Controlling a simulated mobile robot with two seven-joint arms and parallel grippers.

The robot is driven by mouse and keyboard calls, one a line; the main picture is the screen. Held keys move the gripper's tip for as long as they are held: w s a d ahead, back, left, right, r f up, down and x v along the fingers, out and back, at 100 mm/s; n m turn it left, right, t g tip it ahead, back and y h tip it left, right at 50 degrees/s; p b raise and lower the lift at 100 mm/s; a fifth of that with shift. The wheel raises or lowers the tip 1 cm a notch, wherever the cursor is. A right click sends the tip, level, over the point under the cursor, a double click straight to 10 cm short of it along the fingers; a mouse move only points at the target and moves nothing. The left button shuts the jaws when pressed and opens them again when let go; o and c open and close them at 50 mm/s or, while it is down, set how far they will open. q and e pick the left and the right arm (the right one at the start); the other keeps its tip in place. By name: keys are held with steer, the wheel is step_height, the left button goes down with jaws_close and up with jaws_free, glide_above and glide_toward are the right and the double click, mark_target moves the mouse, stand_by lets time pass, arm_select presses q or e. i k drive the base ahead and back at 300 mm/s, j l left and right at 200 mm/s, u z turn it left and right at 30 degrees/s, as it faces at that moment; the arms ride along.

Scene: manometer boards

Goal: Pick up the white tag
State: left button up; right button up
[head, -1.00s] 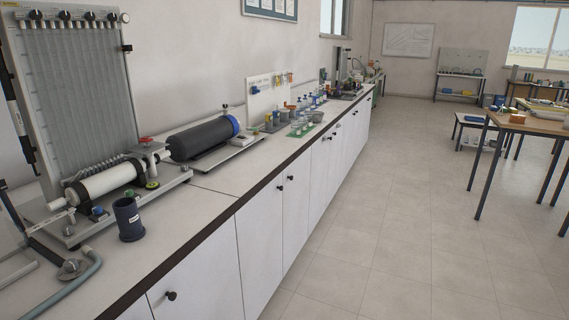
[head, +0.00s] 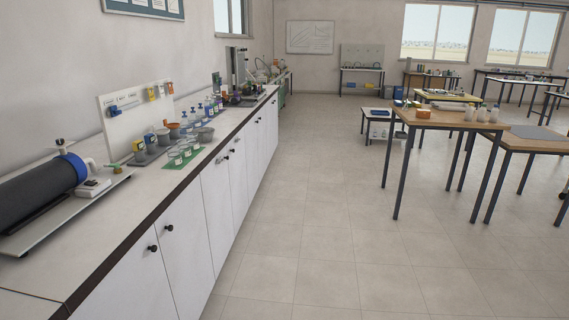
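I cannot make out a white tag for certain in the head view. Small items hang on a white upright board (head: 140,112) on the left counter, too small to tell apart. Neither of my grippers is in view.
A long white counter (head: 60,172) runs along the left wall, with a dark cylinder (head: 38,196) on a base plate and a green tray (head: 176,161) of beakers. Wooden tables (head: 452,121) stand at the right. The tiled floor (head: 320,220) between is clear.

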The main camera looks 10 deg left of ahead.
mark_target(162, 94)
steer(key=i+u, duration=0.2)
steer(key=i, duration=0.3)
steer(key=i+l+u, duration=0.25)
steer(key=i, duration=0.2)
steer(key=i+l+u, duration=0.2)
steer(key=i, duration=0.25)
steer(key=i+l+u, duration=0.75)
steer(key=u, duration=0.45)
steer(key=i+l+u, duration=0.1)
steer(key=u, duration=0.4)
steer(key=l+u, duration=0.2)
steer(key=u, duration=0.25)
steer(key=k+l+u, duration=0.1)
steer(key=l+u, duration=0.35)
steer(key=k+l+u, duration=0.15)
steer(key=l+u, duration=0.35)
steer(key=k+l+u, duration=0.3)
steer(key=l, duration=0.15)
steer(key=k+l+u, duration=0.5)
steer(key=k+l, duration=1.35)
steer(key=k+l+u, duration=0.05)
